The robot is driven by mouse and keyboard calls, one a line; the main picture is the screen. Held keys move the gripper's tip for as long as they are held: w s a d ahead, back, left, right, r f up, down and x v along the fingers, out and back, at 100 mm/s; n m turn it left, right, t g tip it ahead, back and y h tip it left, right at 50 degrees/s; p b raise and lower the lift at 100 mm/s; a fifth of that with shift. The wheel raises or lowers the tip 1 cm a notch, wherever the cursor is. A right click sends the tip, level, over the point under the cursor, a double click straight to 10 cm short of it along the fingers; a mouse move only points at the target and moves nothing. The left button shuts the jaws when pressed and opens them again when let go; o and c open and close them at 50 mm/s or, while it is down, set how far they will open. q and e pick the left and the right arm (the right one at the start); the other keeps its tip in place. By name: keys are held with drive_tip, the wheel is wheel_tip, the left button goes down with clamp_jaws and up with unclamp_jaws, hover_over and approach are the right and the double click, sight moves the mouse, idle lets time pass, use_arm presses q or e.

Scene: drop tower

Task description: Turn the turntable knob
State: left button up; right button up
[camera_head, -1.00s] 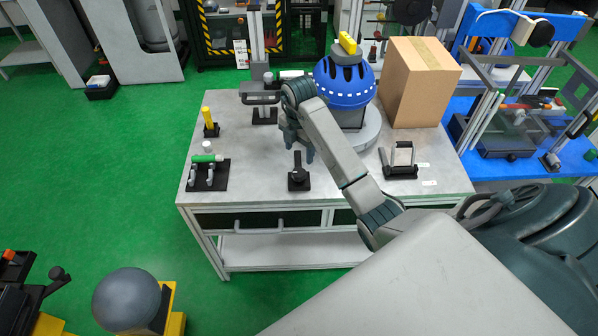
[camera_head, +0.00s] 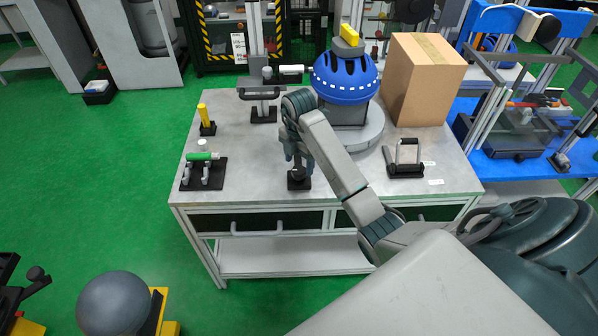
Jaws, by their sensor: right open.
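The turntable knob (camera_head: 298,181) is a small black knob on a dark square base near the front middle of the table. My right gripper (camera_head: 298,163) points down just above it, fingers apart, partly covering the knob. I cannot tell whether the fingers touch it. The round grey turntable (camera_head: 372,136) stands behind and to the right, with a blue helmet (camera_head: 345,82) on a dark stand on it. My forearm covers part of the turntable's front left. My left gripper is not in view.
A cardboard box (camera_head: 425,85) stands right of the helmet. A black block with a handle (camera_head: 404,170) lies at the right front. A green-and-white item on a black fixture (camera_head: 205,172) and a yellow handle (camera_head: 204,113) are at left. The table's left middle (camera_head: 245,150) is clear.

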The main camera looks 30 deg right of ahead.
sight(299, 170)
wheel_tip(299, 170, down, 2)
drive_tip(key=shift+f+b, duration=0.1)
drive_tip(key=shift+b, duration=0.35)
drive_tip(key=shift+f, duration=0.45)
drive_tip(key=c, duration=1)
